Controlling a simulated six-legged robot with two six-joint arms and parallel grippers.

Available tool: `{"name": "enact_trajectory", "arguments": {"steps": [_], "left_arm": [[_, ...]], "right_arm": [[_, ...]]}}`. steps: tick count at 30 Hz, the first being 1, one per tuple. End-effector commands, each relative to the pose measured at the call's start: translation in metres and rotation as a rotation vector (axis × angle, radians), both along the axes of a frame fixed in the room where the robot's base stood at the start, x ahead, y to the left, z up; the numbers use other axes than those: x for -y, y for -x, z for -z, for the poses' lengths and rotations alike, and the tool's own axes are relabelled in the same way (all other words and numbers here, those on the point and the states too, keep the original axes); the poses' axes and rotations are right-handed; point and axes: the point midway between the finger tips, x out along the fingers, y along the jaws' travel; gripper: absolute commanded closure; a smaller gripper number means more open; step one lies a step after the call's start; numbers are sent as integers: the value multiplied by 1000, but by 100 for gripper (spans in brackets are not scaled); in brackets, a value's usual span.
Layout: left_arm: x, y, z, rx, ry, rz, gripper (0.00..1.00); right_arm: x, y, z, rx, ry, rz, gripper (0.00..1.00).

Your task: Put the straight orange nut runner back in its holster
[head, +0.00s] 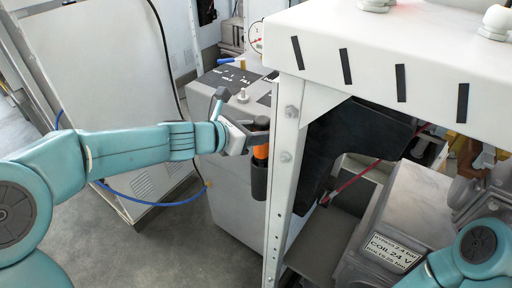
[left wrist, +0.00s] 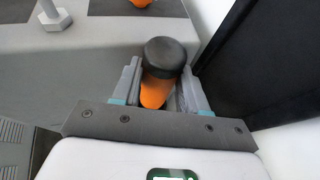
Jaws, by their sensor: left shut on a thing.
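The straight orange nut runner (head: 261,152) shows as a short orange band between my left gripper and the black holster (head: 259,182). The holster is fixed to the side of the grey cabinet, beside the white post. My left gripper (head: 256,138) is shut on the nut runner near its top. In the left wrist view the nut runner's black round cap (left wrist: 165,57) and orange body (left wrist: 154,92) stand between the two fingers. The runner looks upright, its lower end hidden, seemingly inside the holster. My right gripper is not in view; only part of my right arm shows.
The perforated white post (head: 283,185) stands just right of the holster and carries a white top (head: 400,50) with black slots. The grey cabinet (head: 228,172) has a bolt on top. A labelled grey box (head: 402,222) stands at right. Floor is clear at lower left.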

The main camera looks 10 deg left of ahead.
Motion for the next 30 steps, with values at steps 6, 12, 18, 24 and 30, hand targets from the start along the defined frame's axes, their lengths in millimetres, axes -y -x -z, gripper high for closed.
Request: {"name": "enact_trajectory", "arguments": {"steps": [6, 12, 18, 24, 30], "left_arm": [[1, -1, 26, 1, 1, 0, 100], [0, -1, 24, 1, 1, 0, 100], [1, -1, 26, -1, 0, 0, 32], [1, -1, 26, -1, 0, 0, 32], [-9, 10, 16, -1, 1, -3, 32]], "right_arm": [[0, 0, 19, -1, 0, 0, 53], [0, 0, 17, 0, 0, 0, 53], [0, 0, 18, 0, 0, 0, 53], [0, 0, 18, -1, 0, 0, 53], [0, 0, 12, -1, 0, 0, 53]]}}
